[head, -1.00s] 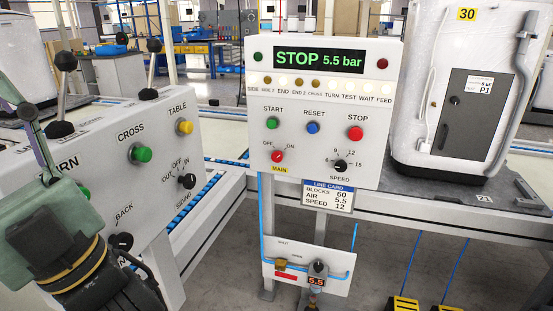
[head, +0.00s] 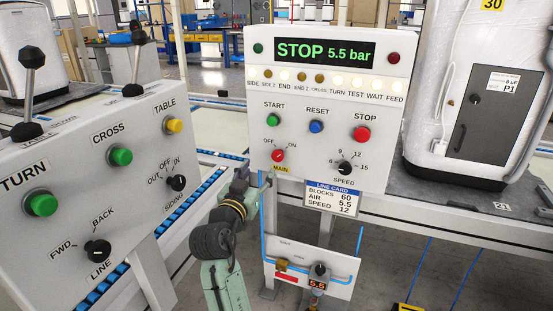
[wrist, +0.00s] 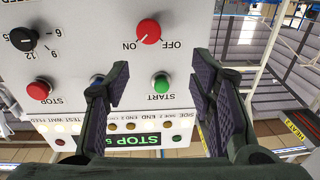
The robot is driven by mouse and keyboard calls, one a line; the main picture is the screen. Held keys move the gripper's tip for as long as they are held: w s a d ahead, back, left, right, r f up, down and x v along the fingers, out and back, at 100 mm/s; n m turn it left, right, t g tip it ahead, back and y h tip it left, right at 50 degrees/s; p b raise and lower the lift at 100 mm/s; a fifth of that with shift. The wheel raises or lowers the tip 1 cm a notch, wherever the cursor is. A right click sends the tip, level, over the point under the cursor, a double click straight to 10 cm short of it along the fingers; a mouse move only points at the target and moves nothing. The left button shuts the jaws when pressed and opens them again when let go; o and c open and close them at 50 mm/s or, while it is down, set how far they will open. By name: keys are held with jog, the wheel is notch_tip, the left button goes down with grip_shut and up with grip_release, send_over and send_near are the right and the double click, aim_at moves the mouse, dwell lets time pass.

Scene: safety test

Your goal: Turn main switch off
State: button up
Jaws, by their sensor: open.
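The main switch (head: 277,155) is a red knob above the yellow MAIN label on the white control panel. OFF is at its upper left and ON at its upper right. In the wrist view, which is upside down, the red knob (wrist: 148,32) is above and beyond my fingertips, with ON at left and OFF at right. Its pale mark seems to point towards ON, but is small. My gripper (wrist: 160,68) is open and empty, its fingers apart, with the panel showing between them. In the head view my gripper (head: 262,180) is just below and left of the switch; its fingers are hard to make out.
The green START button (head: 273,121), blue RESET button (head: 316,127), red STOP button (head: 362,134) and black SPEED knob (head: 345,168) surround the switch. The display (head: 325,51) reads STOP 5.5 bar. A second control panel (head: 80,215) stands at left. The line card (head: 332,198) hangs below.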

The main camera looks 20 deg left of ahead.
aim_at(277, 158)
jog(key=shift+m+h, duration=0.3)
jog(key=shift+h, duration=0.2)
jog(key=w, duration=0.3)
jog(key=w+d+f+p, duration=0.1)
jog(key=w, duration=0.3)
jog(key=w+p, duration=0.1)
jog(key=w, duration=0.3)
jog(key=shift+w+d+f, duration=0.1)
jog(key=shift+d+f, duration=0.05)
jog(key=shift+f, duration=0.05)
jog(key=c, duration=1.1)
